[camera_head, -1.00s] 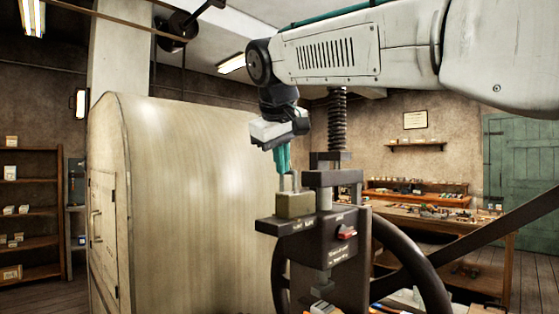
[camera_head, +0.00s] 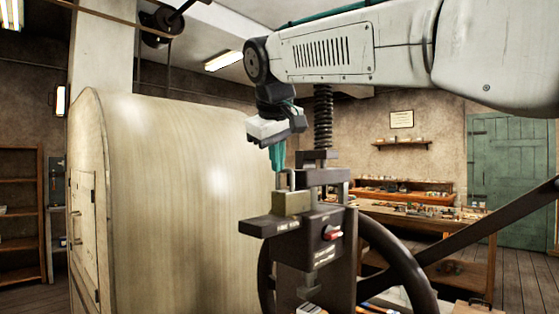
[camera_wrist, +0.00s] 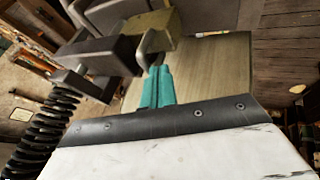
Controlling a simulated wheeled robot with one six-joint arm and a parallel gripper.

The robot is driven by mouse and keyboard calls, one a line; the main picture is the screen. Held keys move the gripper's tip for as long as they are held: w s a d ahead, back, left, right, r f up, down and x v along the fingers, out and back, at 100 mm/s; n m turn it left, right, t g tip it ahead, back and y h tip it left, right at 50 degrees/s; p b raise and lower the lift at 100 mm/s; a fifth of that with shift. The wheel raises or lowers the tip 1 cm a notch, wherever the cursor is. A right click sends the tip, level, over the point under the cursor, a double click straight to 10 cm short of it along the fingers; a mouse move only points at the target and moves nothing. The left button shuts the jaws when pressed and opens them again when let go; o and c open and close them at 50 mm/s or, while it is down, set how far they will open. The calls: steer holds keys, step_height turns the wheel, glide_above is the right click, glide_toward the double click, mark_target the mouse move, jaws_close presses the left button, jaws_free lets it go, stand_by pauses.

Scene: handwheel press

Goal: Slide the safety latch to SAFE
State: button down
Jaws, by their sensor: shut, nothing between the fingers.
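The latch appears to be an olive-brass block (camera_head: 291,203) with a grey upright loop on top. It sits on the dark plate (camera_head: 254,228) of the press, close against the column, with a bare stretch of plate to its left. My gripper (camera_head: 277,168) points down with its teal fingers shut and empty. The fingertips are at the left side of the loop. In the wrist view the fingertips (camera_wrist: 157,70) meet or nearly meet the grey loop on the block (camera_wrist: 158,32); contact is hard to judge. The lettering on the plate is too small to read.
A red knob (camera_head: 332,233) sits on the press front. The handwheel (camera_head: 405,265) stands right of it and the screw (camera_head: 323,115) rises behind. A large pale rounded cabinet (camera_head: 180,190) fills the left. A workbench (camera_head: 470,225) stands behind at right.

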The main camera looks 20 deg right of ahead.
steer(key=a+f+v, duration=0.1)
steer(key=a+v, duration=0.1)
steer(key=v, duration=1)
steer(key=shift+s+a, duration=0.2)
steer(key=shift+a, duration=0.05)
steer(key=s+d+f+g+y, duration=0.1)
steer(key=s+f, duration=0.1)
steer(key=f, duration=0.7)
steer(key=s+f+g, duration=0.1)
steer(key=s+f, duration=0.1)
steer(key=f, duration=0.7)
steer(key=s+d+f+m+g+y, duration=0.1)
steer(key=s+d+f, duration=0.3)
steer(key=s+f, duration=0.6)
steer(key=s+d+f+m+g, duration=0.1)
steer(key=s+d+f+m, duration=0.2)
steer(key=s+f, duration=0.7)
step_height(320, 180, down, 4)
steer(key=shift+s+d+r+g+y, duration=0.15)
steer(key=shift+s+d+g+y, duration=0.2)
steer(key=shift+d, duration=0.5)
